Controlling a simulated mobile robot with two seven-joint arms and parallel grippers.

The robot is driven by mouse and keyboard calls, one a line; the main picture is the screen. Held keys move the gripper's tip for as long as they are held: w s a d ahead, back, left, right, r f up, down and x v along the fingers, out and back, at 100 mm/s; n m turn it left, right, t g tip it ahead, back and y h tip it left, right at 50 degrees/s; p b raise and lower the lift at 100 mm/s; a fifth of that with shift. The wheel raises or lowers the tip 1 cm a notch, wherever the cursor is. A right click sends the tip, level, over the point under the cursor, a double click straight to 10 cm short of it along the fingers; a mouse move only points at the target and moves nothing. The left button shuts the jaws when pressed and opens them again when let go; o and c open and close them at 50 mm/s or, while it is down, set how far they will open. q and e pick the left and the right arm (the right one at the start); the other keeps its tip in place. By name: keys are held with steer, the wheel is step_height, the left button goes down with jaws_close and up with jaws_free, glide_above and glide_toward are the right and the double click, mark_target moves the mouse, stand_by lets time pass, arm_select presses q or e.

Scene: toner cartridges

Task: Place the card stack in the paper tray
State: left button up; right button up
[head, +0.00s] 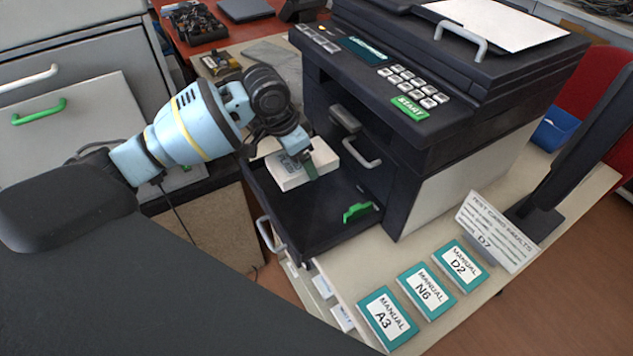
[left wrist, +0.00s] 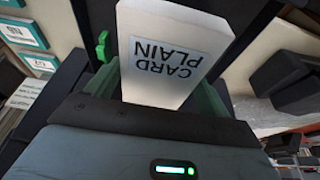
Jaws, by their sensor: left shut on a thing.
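The card stack (head: 291,177) is a white block labelled "CARD PLAIN", and its label shows in the left wrist view (left wrist: 172,62). My left gripper (head: 304,165) is shut on the stack, with its green fingers on either side in the left wrist view (left wrist: 160,88). The stack is over the far left part of the pulled-out black paper tray (head: 312,222). I cannot tell whether it touches the tray floor. A green guide (head: 358,211) stands in the tray, to the right of the stack. My right gripper is not in view.
The dark printer body (head: 400,150) rises directly behind and right of the tray. Manuals A3 (head: 387,318), N6 (head: 427,290) and D2 (head: 460,264) lie on the table at the right front. A sign (head: 498,231) and a dark screen (head: 590,140) stand farther right.

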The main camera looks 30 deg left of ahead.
mark_target(315, 152)
arm_select(q)
steer(key=w+d, duration=0.2)
steer(key=w, duration=0.1)
steer(key=shift+w, duration=0.1)
step_height(315, 152, down, 5)
steer(key=shift+w+f+b, duration=0.1)
steer(key=shift+f+b, duration=0.05)
steer(key=shift+b, duration=0.2)
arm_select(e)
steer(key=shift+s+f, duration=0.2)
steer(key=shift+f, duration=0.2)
arm_select(q)
step_height(315, 152, down, 6)
steer(key=shift+r+b, duration=0.15)
steer(key=shift+b, duration=0.2)
steer(key=shift+w+d+f, duration=0.1)
steer(key=shift+w+f, duration=0.05)
steer(key=shift+f, duration=0.05)
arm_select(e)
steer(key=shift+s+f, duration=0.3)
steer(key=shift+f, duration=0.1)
arm_select(q)
steer(key=shift+f, duration=0.15)
steer(key=o, duration=1)
steer(key=shift+c, duration=0.2)
steer(key=shift+o, duration=1.1)
